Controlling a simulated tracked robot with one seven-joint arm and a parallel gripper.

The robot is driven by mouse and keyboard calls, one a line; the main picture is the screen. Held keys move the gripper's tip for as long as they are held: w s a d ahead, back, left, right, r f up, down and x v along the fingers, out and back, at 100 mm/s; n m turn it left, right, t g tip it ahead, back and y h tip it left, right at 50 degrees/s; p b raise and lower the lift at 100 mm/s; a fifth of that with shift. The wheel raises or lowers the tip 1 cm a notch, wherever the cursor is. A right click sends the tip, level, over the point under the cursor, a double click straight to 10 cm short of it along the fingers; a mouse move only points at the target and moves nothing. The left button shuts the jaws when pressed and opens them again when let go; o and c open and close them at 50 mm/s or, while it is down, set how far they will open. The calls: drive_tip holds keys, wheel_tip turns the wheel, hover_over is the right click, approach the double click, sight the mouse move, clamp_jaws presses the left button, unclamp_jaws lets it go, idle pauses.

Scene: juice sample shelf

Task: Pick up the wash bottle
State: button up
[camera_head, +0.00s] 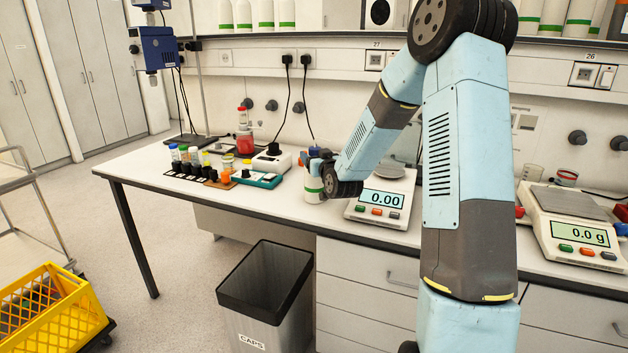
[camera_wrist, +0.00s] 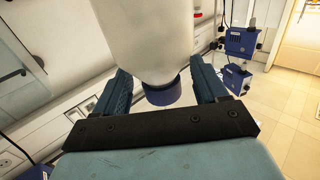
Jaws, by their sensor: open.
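The wash bottle (camera_head: 312,187) is a white bottle with a green band, standing upright on the bench left of the front balance. Its upper part is mostly hidden by my gripper (camera_head: 317,163) in the head view. In the wrist view, a white bottle body (camera_wrist: 150,30) with a dark blue cap (camera_wrist: 163,94) appears upside down between the two fingers of my gripper (camera_wrist: 161,76). The fingers are open, one on each side of the bottle. Whether either finger touches it I cannot tell.
A balance reading 0.00 (camera_head: 383,200) stands close right of the bottle. A bin (camera_head: 262,290) is below the bench edge.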

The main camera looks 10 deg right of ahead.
drive_tip(key=shift+w+a, duration=0.15)
drive_tip(key=shift+w, duration=1.35)
clamp_jaws()
